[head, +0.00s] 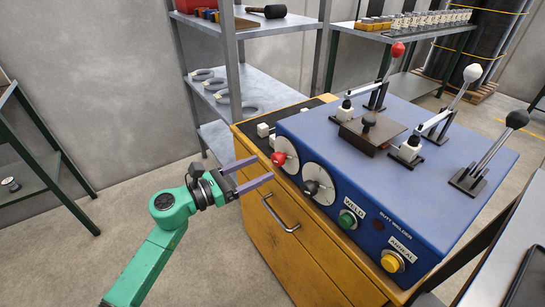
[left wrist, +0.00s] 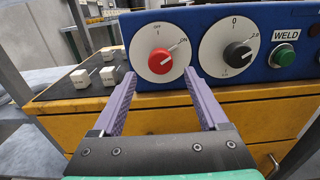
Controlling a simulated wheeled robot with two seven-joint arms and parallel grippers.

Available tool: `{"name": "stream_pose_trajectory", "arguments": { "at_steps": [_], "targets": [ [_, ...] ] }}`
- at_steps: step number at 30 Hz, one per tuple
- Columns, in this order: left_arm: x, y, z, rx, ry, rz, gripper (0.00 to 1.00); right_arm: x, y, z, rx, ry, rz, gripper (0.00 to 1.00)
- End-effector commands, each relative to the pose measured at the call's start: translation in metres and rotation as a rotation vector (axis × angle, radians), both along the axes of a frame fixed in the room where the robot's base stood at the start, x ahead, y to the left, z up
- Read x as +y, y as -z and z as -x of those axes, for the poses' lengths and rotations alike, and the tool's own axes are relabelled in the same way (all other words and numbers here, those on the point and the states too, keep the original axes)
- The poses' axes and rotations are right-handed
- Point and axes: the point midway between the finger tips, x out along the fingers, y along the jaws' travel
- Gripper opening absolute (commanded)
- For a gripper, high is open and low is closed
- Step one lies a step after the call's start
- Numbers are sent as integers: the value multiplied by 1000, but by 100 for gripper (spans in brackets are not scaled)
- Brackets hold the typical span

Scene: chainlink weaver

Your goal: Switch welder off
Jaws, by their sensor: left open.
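The butt welder (head: 420,160) is a blue box on a yellow cabinet. Its red switch knob (head: 279,158) sits on a round white dial at the left end of the front panel. In the left wrist view the red knob (left wrist: 160,61) has its white pointer line toward the ON mark at upper right; OFF is at the dial's top. My left gripper (head: 256,173) is open and empty, close in front of the red knob and apart from it. In the left wrist view its purple fingers lie below the dial, one toward each side. My right gripper is out of view.
A black knob (left wrist: 237,54) on a second dial is just right of the red one. A green WELD button (head: 348,218) and yellow ANNEAL button (head: 392,261) follow. White switches (left wrist: 108,75) are at left. Levers stand on top. The cabinet handle (head: 281,214) sticks out below.

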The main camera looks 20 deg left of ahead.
Motion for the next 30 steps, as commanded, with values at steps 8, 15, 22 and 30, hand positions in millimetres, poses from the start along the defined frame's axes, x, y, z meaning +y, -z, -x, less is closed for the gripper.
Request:
{"name": "stream_pose_trajectory", "arguments": {
  "at_steps": [8,15,22,30],
  "targets": [
    [-31,-1,-38,0,-1,4,77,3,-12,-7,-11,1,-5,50],
    [-33,1,-39,2,-1,2,77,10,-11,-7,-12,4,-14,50],
    [-32,1,-39,2,-1,2,0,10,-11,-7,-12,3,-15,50],
    [-32,0,-39,13,0,15,0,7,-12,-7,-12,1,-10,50]
  ]
}}
